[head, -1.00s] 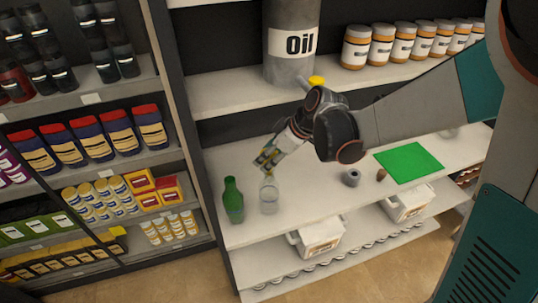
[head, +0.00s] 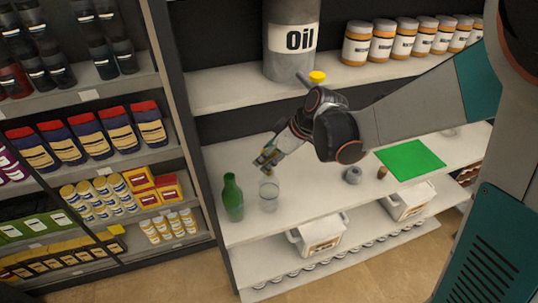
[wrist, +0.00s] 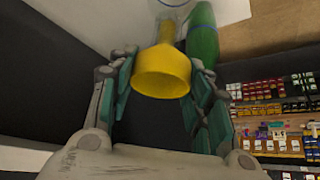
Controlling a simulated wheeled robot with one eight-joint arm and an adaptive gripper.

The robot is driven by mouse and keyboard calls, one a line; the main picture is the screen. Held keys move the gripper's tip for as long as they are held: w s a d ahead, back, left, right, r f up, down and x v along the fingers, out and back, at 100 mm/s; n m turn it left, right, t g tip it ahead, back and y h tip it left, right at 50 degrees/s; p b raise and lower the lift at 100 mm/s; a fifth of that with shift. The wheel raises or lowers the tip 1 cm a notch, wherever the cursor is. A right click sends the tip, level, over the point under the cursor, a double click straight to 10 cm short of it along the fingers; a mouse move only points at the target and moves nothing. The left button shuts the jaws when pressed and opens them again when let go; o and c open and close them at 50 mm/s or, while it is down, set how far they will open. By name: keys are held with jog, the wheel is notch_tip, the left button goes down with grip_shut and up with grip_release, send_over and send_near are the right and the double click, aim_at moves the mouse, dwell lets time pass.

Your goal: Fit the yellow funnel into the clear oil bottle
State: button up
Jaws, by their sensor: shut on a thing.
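My gripper (wrist: 160,92) is shut on the yellow funnel (wrist: 162,72), its wide mouth facing the wrist camera and its narrow spout pointing away. The clear oil bottle (head: 269,194) stands upright on the white shelf in the head view. In the head view my gripper (head: 267,160) is just above and behind the bottle's top, and the funnel is mostly hidden there. In the wrist view the spout points toward a clear shape at the top edge. I cannot tell whether the spout is in the bottle's neck.
A green bottle (head: 232,197) stands close to the left of the clear bottle. A grey ring-shaped part (head: 352,175), a small brown piece (head: 382,172) and a green mat (head: 410,162) lie to the right. A shelf with a large oil can (head: 291,40) is above.

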jog(key=shift+f, duration=0.3)
jog(key=o, duration=1.1)
jog(key=shift+c, duration=0.2)
jog(key=shift+r, duration=0.15)
jog(key=v, duration=1.2)
jog(key=s+d+f+m+t+h+b, duration=0.2)
jog(key=s+d+f+m+h+b, duration=0.1)
jog(key=s+d+f+m+b, duration=0.2)
jog(key=s+d+f+m+t+h+b, duration=0.2)
jog(key=s+d+f+m+b, duration=0.3)
jog(key=s+f+b, duration=0.5)
jog(key=s+m+b, duration=0.2)
jog(key=shift+s+d+f+h, duration=0.25)
jog(key=shift+d+f+h, duration=0.05)
jog(key=shift+d+h, duration=0.1)
